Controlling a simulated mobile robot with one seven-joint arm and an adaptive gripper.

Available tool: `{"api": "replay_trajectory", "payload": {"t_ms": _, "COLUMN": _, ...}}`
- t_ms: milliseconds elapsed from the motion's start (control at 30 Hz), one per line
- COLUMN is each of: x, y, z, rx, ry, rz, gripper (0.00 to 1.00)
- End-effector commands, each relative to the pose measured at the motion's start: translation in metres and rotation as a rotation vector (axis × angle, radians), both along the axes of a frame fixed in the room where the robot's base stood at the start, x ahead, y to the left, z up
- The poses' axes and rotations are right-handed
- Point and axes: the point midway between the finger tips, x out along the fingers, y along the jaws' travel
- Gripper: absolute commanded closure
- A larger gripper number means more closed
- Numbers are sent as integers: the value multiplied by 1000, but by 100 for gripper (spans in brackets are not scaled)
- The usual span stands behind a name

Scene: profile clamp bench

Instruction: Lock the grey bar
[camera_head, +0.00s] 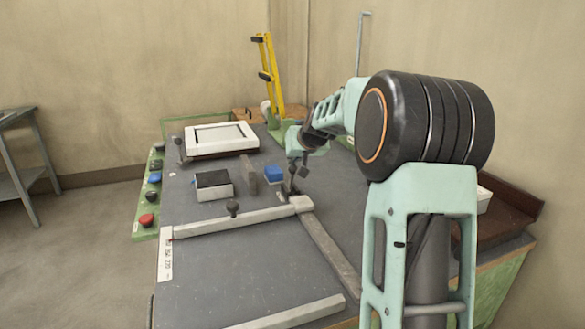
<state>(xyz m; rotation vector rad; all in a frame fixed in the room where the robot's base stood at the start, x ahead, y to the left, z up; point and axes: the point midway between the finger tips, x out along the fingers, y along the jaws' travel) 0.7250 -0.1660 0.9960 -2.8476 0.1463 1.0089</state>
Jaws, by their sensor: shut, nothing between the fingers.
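A light grey bar (268,213) lies across the bench top, with a dark knob (233,207) standing on it. At its right end is a pale corner block (301,204). From there a darker grey bar (331,252) runs toward the front right. I cannot tell for sure which bar the task means. No lever or latch shows clearly, and my arm covers part of the bench's right side.
A white-topped frame (220,138), a black-topped white box (212,185), a brown upright plate (248,169) and a blue block (275,173) stand behind the bar. A yellow clamp-like tool (268,72) rises at the back. Another pale bar (292,314) lies in front.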

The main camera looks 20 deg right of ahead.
Motion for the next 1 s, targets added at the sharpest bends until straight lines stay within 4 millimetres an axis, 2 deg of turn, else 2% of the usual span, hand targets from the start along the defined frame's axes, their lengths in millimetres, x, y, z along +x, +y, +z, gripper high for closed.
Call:
{"api": "replay_trajectory", "payload": {"t_ms": 400, "x": -9, "y": 0, "z": -4, "rx": 2, "ry": 6, "rz": 0, "gripper": 100}}
{"api": "replay_trajectory", "payload": {"t_ms": 1000, "x": -11, "y": 0, "z": -7, "rx": 4, "ry": 16, "rz": 0, "gripper": 100}}
